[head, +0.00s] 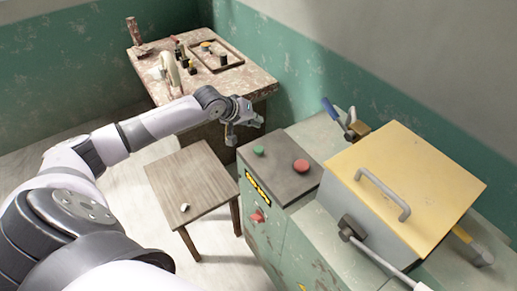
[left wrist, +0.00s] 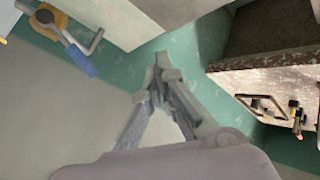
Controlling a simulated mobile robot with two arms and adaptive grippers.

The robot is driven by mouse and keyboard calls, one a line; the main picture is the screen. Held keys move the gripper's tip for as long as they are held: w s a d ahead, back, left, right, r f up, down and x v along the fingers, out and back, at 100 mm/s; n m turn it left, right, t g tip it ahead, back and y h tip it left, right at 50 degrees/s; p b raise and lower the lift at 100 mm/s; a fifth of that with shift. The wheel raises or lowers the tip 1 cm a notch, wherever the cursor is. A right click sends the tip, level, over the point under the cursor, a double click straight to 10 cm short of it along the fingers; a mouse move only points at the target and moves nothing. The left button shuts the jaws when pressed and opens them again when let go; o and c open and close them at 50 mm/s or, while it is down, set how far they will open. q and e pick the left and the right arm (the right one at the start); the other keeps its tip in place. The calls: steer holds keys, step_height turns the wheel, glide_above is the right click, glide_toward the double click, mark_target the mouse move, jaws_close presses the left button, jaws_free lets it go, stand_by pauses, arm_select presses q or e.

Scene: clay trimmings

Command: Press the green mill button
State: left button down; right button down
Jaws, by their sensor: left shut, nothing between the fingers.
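The green mill button (head: 259,150) sits on the dark top panel (head: 281,178) of the green mill cabinet, at the panel's left side in the head view. A larger red button (head: 301,166) sits to its right on the same panel. My left gripper (head: 232,143) is shut and empty. In the head view it hangs just left of and behind the green button, with a visible gap between them. Its closed fingers also show in the left wrist view (left wrist: 160,58). The green button does not show in the left wrist view. My right gripper is not in view.
A yellow lid (head: 430,165) with a handle covers the mill at right. A blue-handled lever (head: 331,108) stands behind the panel. A wooden stool (head: 185,175) holds a small pale piece (head: 184,208). A worn table (head: 245,78) with tools stands at the back.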

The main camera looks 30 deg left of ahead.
arm_select(q)
steer(key=b, duration=0.8)
glide_above(256, 148)
step_height(256, 148, down, 7)
steer(key=shift+w+r, duration=0.1)
steer(key=shift+f, duration=1.05)
steer(key=shift+f, duration=0.1)
steer(key=shift+f, duration=0.25)
